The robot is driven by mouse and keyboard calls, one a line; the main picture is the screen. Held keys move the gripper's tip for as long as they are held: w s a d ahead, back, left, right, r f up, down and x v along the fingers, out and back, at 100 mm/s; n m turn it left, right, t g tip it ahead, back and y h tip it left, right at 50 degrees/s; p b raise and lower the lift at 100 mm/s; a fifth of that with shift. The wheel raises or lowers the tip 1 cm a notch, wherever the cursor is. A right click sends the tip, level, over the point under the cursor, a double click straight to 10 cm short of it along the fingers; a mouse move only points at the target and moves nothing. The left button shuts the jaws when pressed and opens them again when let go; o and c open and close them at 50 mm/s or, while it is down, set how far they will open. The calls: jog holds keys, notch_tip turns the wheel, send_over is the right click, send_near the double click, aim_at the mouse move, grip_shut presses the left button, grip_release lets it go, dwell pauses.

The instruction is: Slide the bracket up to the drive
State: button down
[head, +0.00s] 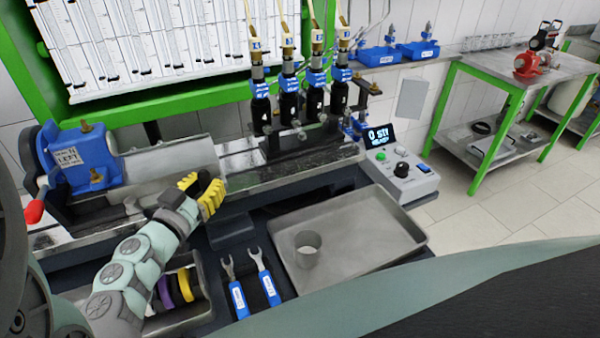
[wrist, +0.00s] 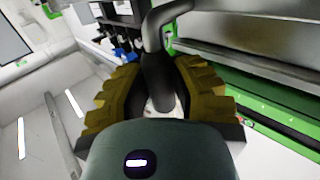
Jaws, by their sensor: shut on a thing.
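The blue drive (head: 82,158), with a white label, stands at the left end of the metal rail (head: 245,172) in the head view. A black stand (head: 290,142), seemingly the bracket, holds several upright black-and-blue units on the rail, with a gap between it and the drive. My gripper (head: 212,197) is over the front of the rail, between the two. In the wrist view its yellow ribbed fingers (wrist: 158,74) are shut on a dark grey bent bar (wrist: 157,35). I cannot tell whether the bar belongs to the stand; the head view hides it.
In front of the rail are a grey tray (head: 350,235) with a metal cup (head: 308,248), two blue-handled wrenches (head: 252,285) and a bin with coloured rings (head: 185,285). A control box (head: 400,172) stands right of the stand. A red lever (head: 34,211) juts out at far left.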

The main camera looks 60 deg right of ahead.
aim_at(155, 212)
jog(key=w+a, duration=0.2)
jog(key=a, duration=0.1)
jog(key=w+a+p, duration=0.1)
jog(key=w+a, duration=0.1)
jog(key=a, duration=0.1)
jog(key=w+a+p, duration=0.1)
jog(key=w+a, duration=0.1)
jog(key=a, duration=0.1)
jog(key=shift+a, duration=0.25)
jog(key=c, duration=0.8)
grip_release()
jog(key=shift+s+d, duration=0.1)
jog(key=shift+v, duration=6.05)
jog(key=shift+s+r, duration=0.1)
